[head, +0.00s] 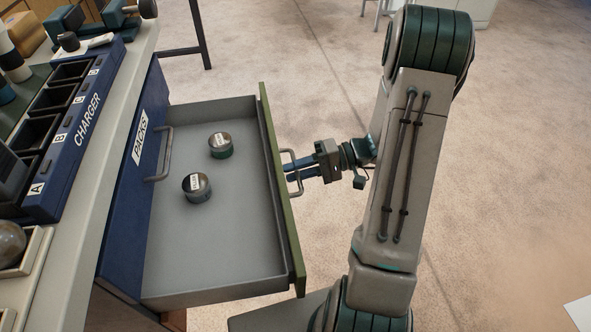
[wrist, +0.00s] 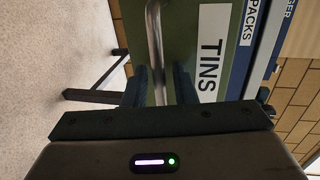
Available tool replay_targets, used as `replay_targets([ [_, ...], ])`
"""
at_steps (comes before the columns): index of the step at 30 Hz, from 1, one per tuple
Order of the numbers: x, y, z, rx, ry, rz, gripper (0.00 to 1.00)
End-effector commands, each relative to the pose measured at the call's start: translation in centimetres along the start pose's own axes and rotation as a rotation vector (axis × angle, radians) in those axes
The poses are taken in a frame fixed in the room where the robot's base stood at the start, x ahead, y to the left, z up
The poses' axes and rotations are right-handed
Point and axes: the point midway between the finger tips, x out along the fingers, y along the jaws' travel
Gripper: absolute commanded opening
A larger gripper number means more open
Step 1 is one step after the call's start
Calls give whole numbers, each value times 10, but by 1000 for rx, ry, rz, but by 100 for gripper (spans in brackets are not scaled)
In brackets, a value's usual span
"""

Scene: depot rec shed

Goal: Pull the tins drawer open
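The tins drawer (head: 215,260) is pulled well out of the bench, with a green front (head: 280,190) and grey inside. In the wrist view its green front (wrist: 185,30) bears a white TINS label (wrist: 210,62). My gripper (head: 296,172) is at the drawer's metal handle (head: 291,156). In the wrist view, my gripper's dark fingers (wrist: 160,88) stand apart on both sides of the handle bar (wrist: 154,40), with a gap showing on the right.
A blue PACKS drawer front (head: 138,165) with its own handle is at the left of the open drawer. A blue CHARGER rack (head: 88,118) sits on the bench top. A dark table leg (head: 200,35) stands at the back.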

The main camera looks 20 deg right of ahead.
Motion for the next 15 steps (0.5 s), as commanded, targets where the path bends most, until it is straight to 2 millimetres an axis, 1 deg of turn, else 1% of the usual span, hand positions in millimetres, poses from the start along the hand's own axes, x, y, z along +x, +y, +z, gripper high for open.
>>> replay_targets([
  [5,-4,0,0,0,2,0,25],
  [8,-16,-1,0,1,4,1,25],
  [11,-36,-1,0,1,5,1,25],
  [15,-69,-2,-1,-1,5,2,25],
])
